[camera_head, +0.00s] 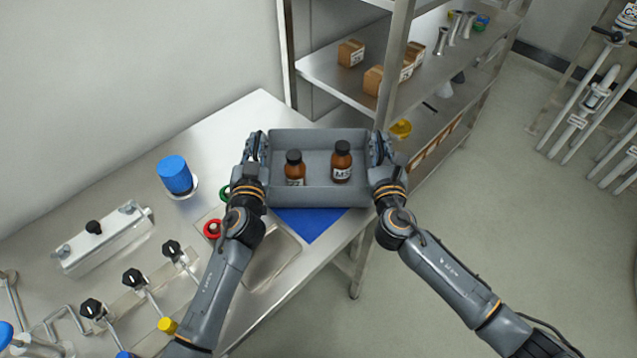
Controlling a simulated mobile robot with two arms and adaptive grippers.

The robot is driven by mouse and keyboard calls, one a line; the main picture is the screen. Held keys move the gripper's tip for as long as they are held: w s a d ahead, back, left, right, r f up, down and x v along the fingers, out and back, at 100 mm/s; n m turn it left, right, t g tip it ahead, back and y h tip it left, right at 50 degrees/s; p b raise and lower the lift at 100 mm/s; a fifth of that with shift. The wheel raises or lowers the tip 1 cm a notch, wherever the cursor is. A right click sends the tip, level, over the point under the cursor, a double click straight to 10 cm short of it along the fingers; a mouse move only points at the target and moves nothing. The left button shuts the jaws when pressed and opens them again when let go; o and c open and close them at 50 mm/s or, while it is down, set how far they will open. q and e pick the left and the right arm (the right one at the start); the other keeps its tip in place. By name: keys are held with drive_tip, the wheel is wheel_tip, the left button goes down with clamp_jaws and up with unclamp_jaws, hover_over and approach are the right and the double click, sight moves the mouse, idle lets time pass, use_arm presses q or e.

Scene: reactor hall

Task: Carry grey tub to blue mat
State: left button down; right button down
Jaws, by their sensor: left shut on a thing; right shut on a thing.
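The grey tub (318,197) is in the middle of the head view, with two brown bottles with black caps, one on the left (294,168) and one on the right (341,162), upright inside it. My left gripper (254,150) is shut on the tub's left side and my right gripper (379,150) is shut on its right side. The blue mat (311,224) lies on the steel bench, and its near part shows below the tub's front wall. The tub hides the rest of the mat. I cannot tell whether the tub touches the mat.
A steel shelf rack (345,82) stands behind.

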use_arm(q)
drive_tip(key=shift+f, duration=0.35)
use_arm(e)
drive_tip(key=shift+f, duration=0.35)
use_arm(q)
drive_tip(key=c, duration=1.4)
unclamp_jaws()
drive_tip(key=shift+s, duration=0.1)
use_arm(e)
drive_tip(key=c, duration=1.4)
unclamp_jaws()
use_arm(q)
drive_tip(key=shift+s, duration=0.1)
use_arm(e)
drive_tip(key=shift+s, duration=0.1)
use_arm(q)
drive_tip(key=s, duration=1.1)
drive_tip(key=shift+s, duration=0.4)
use_arm(e)
drive_tip(key=s, duration=1.2)
